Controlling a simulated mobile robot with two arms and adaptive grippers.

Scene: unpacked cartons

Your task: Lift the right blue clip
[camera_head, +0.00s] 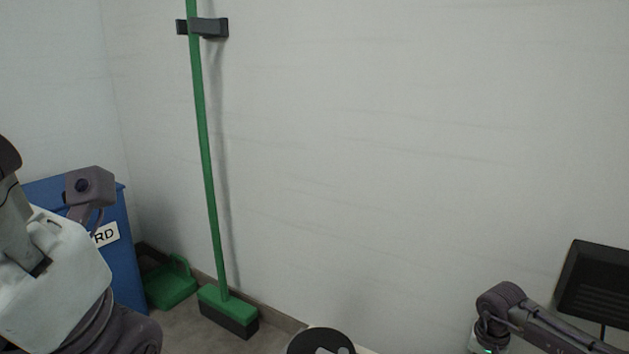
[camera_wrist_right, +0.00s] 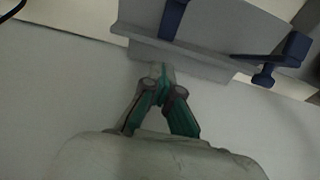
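In the right wrist view, two dark blue clips sit at a grey metal plate (camera_wrist_right: 215,62). The right blue clip (camera_wrist_right: 290,52) is at the upper right, with a bar running left along the plate and a knob below. The other blue clip (camera_wrist_right: 173,18) is at the top middle, cut off by the frame edge. My right gripper (camera_wrist_right: 161,70) has green-sided fingers that meet at the tips. It is shut, with nothing visible between them. Its tips are below and left of the right clip, apart from it in the picture. No clip shows in the head view. My left gripper's fingers are not in view.
In the head view, a green broom (camera_head: 206,150) leans in a wall holder (camera_head: 208,27). A green dustpan (camera_head: 170,285) and a blue bin (camera_head: 125,255) stand at the left. A black panel (camera_head: 594,285) is at the right. A pale surface (camera_wrist_right: 45,90) lies below the plate.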

